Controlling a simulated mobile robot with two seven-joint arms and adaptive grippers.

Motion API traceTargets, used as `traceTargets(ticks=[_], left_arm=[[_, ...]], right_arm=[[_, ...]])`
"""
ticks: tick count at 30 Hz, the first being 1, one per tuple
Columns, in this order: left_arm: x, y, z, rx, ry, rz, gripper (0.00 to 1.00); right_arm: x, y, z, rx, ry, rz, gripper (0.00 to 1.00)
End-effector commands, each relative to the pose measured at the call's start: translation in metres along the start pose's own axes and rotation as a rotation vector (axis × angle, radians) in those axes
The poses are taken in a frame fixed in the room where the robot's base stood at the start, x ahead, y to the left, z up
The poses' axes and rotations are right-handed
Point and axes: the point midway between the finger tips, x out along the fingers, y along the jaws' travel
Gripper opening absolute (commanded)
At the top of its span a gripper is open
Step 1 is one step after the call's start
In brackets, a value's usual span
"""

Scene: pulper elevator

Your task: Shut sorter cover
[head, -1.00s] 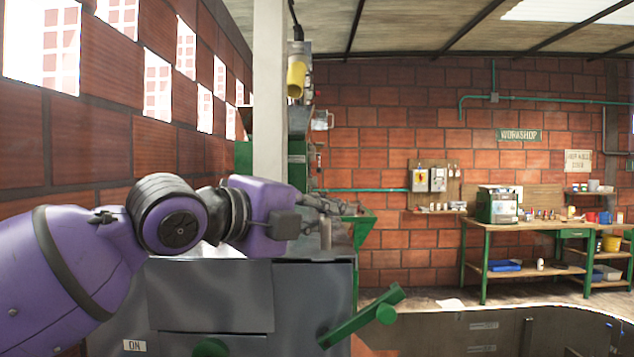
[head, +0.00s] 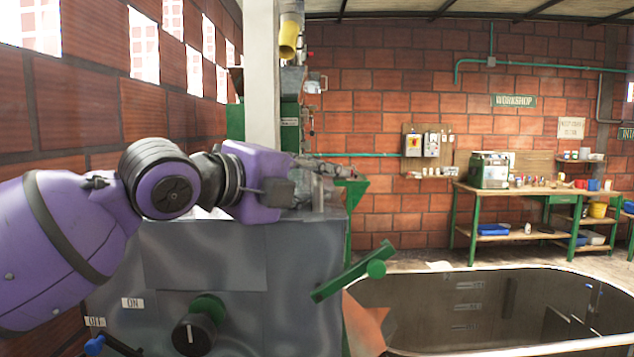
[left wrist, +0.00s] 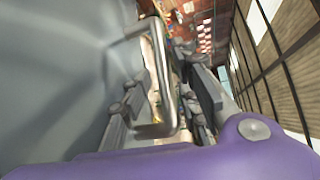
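The sorter is a grey metal machine (head: 290,270) at the lower left of the head view. I cannot clearly tell its cover apart from the body; the grey top is partly hidden behind my arm. My left gripper (head: 322,182) is over the machine's top right edge. In the left wrist view a bent metal handle (left wrist: 168,85) stands beside a smooth grey panel (left wrist: 50,80). The left gripper (left wrist: 160,92) has its fingers apart there, with the handle overlapping the gap between them. I cannot tell whether they touch it. My right gripper is not in view.
The machine front has a black knob (head: 194,334) and an ON label (head: 132,303). A green lever (head: 345,278) sticks out at its right. A large sunken tank (head: 470,305) lies to the right. A white post (head: 262,80) rises behind; a workbench (head: 520,190) stands farther back.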

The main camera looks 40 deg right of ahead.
Motion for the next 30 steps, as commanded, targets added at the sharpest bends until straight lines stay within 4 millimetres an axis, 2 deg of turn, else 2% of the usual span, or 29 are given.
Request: traceTargets(ticks=[8, 11, 21, 25, 30], left_arm=[[-0.007, 0.001, 0.001, 0.0, -0.002, 0.0, 0.31], [-0.022, 0.0, 0.002, 0.0, -0.003, 0.0, 0.31], [-0.093, 0.0, 0.001, 0.002, -0.003, 0.0, 0.31], [-0.111, 0.0, 0.0, 0.0, -0.002, -0.001, 0.31], [-0.12, 0.0, 0.0, 0.0, -0.001, 0.0, 0.31]], right_arm=[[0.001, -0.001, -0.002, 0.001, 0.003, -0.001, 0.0], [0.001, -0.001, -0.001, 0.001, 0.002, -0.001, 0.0], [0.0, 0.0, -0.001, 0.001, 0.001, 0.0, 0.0], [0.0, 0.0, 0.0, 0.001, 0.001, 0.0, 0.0], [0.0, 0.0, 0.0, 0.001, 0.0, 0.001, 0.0]])
